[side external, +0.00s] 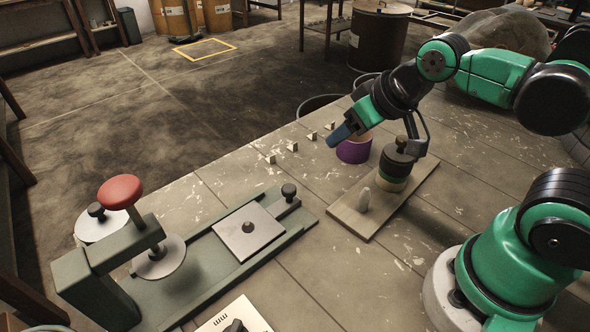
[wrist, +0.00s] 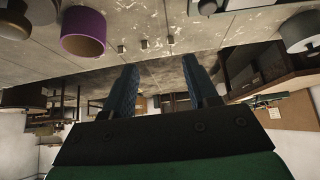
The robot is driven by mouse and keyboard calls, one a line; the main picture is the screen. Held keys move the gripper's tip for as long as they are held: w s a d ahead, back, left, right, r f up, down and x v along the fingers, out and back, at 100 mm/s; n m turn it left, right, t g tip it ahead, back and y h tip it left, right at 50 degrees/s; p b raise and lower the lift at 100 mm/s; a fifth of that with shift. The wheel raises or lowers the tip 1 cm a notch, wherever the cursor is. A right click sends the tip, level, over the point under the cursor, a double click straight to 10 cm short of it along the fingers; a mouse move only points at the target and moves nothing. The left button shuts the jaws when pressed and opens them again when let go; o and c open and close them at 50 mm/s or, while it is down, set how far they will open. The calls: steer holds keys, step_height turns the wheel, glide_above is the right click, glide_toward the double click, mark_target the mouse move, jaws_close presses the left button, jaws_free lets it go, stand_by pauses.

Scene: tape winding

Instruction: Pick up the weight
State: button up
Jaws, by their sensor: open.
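The weight (side external: 398,153) looks like a dark round block with a knob on top. It sits on a stack of pale and dark green rings at the far part of a wooden board (side external: 407,208). My gripper (side external: 338,136) is up and to the left of the weight, beside a purple ring (side external: 354,151), and apart from the weight. In the wrist view my gripper (wrist: 160,63) has two blue fingers spread wide with nothing between them. The purple ring (wrist: 83,33) shows at upper left there; a dark shape at the top left edge is cut off, so I cannot tell what it is.
A pale rounded peg (side external: 363,200) stands on the near part of the board. Several small pale blocks (side external: 292,146) lie left of the purple ring. A green press with a red knob (side external: 120,192) stands at left. Bare table lies between press and board.

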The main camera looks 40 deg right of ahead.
mark_target(403, 139)
steer(key=shift+o, duration=1.2)
steer(key=s+d+n+g+h, duration=0.1)
steer(key=d+n+g+h, duration=0.1)
steer(key=n+h, duration=0.2)
steer(key=s+d+f+n+g+h, duration=0.1)
steer(key=n+h, duration=0.3)
steer(key=n, duration=0.4)
steer(key=s+d+f+n+g+h, duration=0.1)
steer(key=d+n+g+h, duration=0.2)
steer(key=n+g+h, duration=0.1)
steer(key=shift+s+f+n, duration=0.15)
steer(key=shift+s+n, duration=0.15)
steer(key=shift+n, duration=0.6)
steer(key=shift+s+d, duration=0.1)
steer(key=shift+d, duration=0.05)
steer(key=shift+x, duration=2.65)
